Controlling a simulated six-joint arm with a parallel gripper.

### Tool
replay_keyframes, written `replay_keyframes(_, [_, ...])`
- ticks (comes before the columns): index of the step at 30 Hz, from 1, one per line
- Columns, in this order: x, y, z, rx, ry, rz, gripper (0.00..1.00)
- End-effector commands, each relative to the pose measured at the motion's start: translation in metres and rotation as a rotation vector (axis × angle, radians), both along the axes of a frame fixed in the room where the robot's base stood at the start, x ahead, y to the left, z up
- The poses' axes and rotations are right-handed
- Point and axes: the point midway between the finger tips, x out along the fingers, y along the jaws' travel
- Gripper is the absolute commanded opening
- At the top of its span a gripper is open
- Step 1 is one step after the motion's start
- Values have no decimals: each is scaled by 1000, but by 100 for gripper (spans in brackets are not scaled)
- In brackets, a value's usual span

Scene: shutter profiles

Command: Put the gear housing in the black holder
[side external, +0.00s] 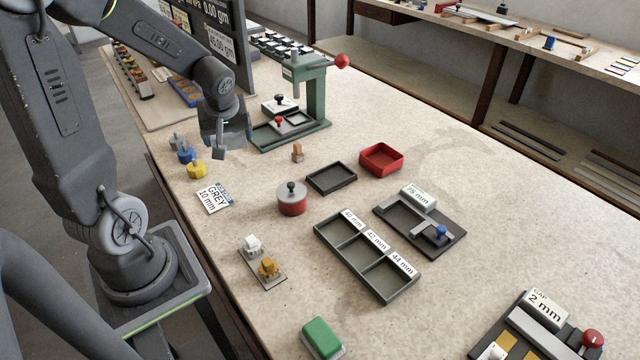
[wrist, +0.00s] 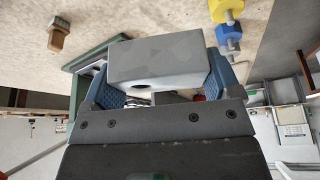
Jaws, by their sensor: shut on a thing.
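My gripper (side external: 222,138) is raised above the table's far left part, left of the green press. In the wrist view my gripper (wrist: 158,88) has its blue fingers on either side of a grey block with a dark round hole, which I take as the gear housing (wrist: 155,62). It is shut on this block. In the side view the block is mostly hidden by the gripper. A shallow, empty black tray, which looks like the black holder (side external: 331,179), lies mid-table, right of and nearer than the gripper.
The green press (side external: 316,95) stands right of my gripper. A red tray (side external: 381,160), a red-and-grey pot (side external: 291,200), a three-part tray (side external: 342,232) and a dark fixture (side external: 455,247) surround the black tray. Coloured knobbed weights (side external: 196,169) stand below the gripper.

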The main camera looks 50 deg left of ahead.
Motion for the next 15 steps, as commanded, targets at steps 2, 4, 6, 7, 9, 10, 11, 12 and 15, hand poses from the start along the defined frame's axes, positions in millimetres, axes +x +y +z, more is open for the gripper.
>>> replay_keyframes(2, [32,-25,-8,-3,0,-207,46])
replay_keyframes(4, [55,-46,-14,-3,0,-371,46])
replay_keyframes(6, [76,-66,-20,-2,-2,-521,46])
replay_keyframes(7, [83,-74,-22,-3,-2,-578,46])
replay_keyframes(9, [99,-92,-27,-3,-1,-707,46])
replay_keyframes(10, [105,-100,-29,-2,-3,-759,46])
replay_keyframes(11, [111,-107,-31,-3,-2,-805,46])
replay_keyframes(12, [117,-117,-34,-3,-2,-866,46])
replay_keyframes(15, [131,-138,-39,-2,-2,-995,46])
